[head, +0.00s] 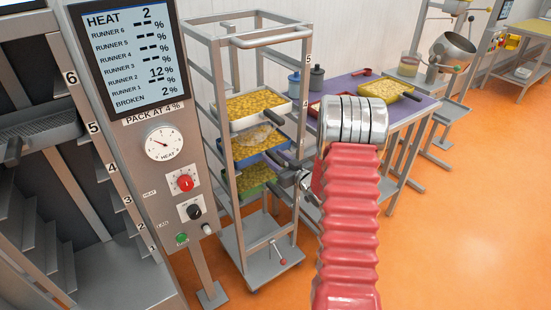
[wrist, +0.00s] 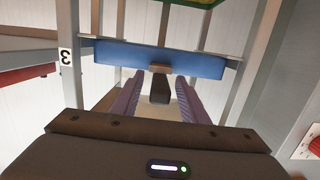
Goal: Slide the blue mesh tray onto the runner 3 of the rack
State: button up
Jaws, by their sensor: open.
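The blue mesh tray (head: 243,159) sits in the open trolley rack (head: 217,150), heaped with yellow pieces, between a white tray (head: 247,122) above and a green tray (head: 252,187) below. In the wrist view the blue tray (wrist: 160,58) spans between the rack posts, beside a label 3 (wrist: 66,58). Its dark handle (wrist: 160,88) points toward me. My gripper (wrist: 160,85) is open, with one purple finger on each side of the handle; I see no contact. In the head view my red arm hides part of the gripper (head: 289,178).
A control panel (head: 150,120) stands left of the trolley, by a cabinet with numbered runners (head: 30,230). A purple-topped table (head: 345,86) with jars and a yellow tray (head: 386,91) stands behind my arm. Orange floor is clear at right.

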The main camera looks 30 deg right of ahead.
jog(key=s+r, duration=0.1)
jog(key=s, duration=1.2)
jog(key=shift+s+d+r, duration=0.2)
jog(key=shift+s+r, duration=0.1)
jog(key=shift+r, duration=0.05)
jog(key=shift+s, duration=0.1)
jog(key=s, duration=0.8)
jog(key=shift+s+d, duration=0.15)
jog(key=shift+s, duration=0.25)
dwell(0.8)
